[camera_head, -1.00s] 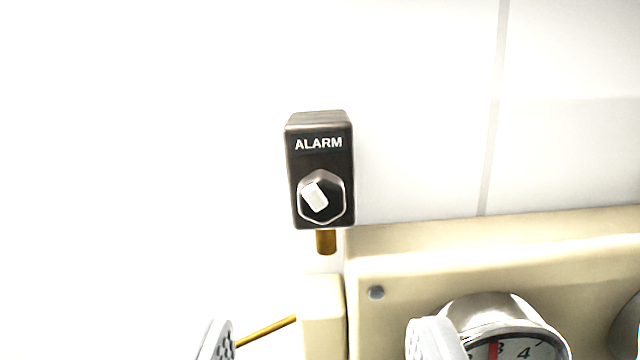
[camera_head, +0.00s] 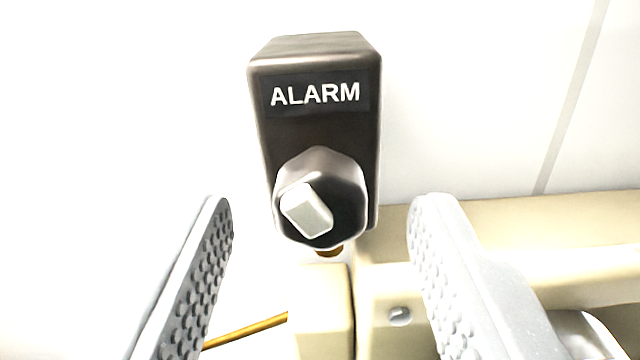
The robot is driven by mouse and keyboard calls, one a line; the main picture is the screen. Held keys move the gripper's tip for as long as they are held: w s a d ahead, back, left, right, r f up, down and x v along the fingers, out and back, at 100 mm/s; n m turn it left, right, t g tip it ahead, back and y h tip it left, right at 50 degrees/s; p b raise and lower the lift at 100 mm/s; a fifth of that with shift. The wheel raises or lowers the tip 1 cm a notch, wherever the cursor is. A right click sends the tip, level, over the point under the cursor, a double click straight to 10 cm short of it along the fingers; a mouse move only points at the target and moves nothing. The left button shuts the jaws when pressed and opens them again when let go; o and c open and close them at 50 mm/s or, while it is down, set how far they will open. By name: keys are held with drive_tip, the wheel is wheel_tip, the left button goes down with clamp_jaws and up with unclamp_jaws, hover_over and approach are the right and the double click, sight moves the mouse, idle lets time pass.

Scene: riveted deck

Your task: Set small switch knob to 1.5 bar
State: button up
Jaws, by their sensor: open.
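A small switch knob (camera_head: 306,211) with a pale, block-shaped handle sits on a dark round-cornered base, low on a dark box labelled ALARM (camera_head: 314,95). The handle is tilted, its upper end leaning left. No bar marking shows on the box. My gripper (camera_head: 322,205) is open, one textured finger to the left of the knob and one to the right. Both fingers are clear of the knob and nothing is between them in contact.
A cream panel (camera_head: 590,215) with a screw (camera_head: 400,316) lies below and right of the box. A gauge is mostly hidden behind my right finger. A brass-coloured pipe (camera_head: 245,331) runs low left. The white wall around the box is clear.

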drive_tip(key=shift+w, duration=0.55)
drive_tip(key=shift+c, duration=0.4)
drive_tip(key=c, duration=0.9)
drive_tip(key=shift+m, duration=2.8)
